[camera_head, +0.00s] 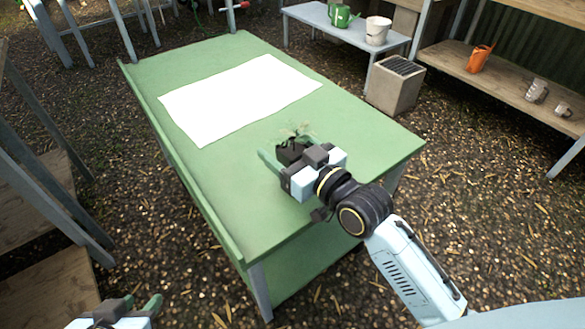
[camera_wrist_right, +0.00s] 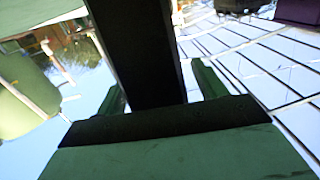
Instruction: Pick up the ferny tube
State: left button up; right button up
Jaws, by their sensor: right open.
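A small plant with feathery, fern-like leaves (camera_head: 298,131) stands in a dark pot (camera_head: 288,152) on the green table. My right gripper (camera_head: 283,153) is at this pot, low over the near part of the table, and partly hides it. In the right wrist view, a tall dark shape, apparently the tube (camera_wrist_right: 140,50), lies between the two green fingers of the right gripper (camera_wrist_right: 160,92). The fingers are apart; whether they touch it I cannot tell. My left gripper (camera_head: 141,303) shows at the bottom left edge, its green fingers apart and empty.
A white sheet (camera_head: 240,95) lies on the green table (camera_head: 205,215). Behind are a bench (camera_head: 305,15) with a green watering can (camera_head: 340,16) and white bucket (camera_head: 377,31), a grey box (camera_head: 396,85), and a shelf with an orange can (camera_head: 480,59). The table's near left is clear.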

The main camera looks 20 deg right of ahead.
jog(key=shift+c, duration=0.2)
jog(key=c, duration=0.9)
jog(key=shift+c, duration=1)
jog(key=shift+r, duration=0.2)
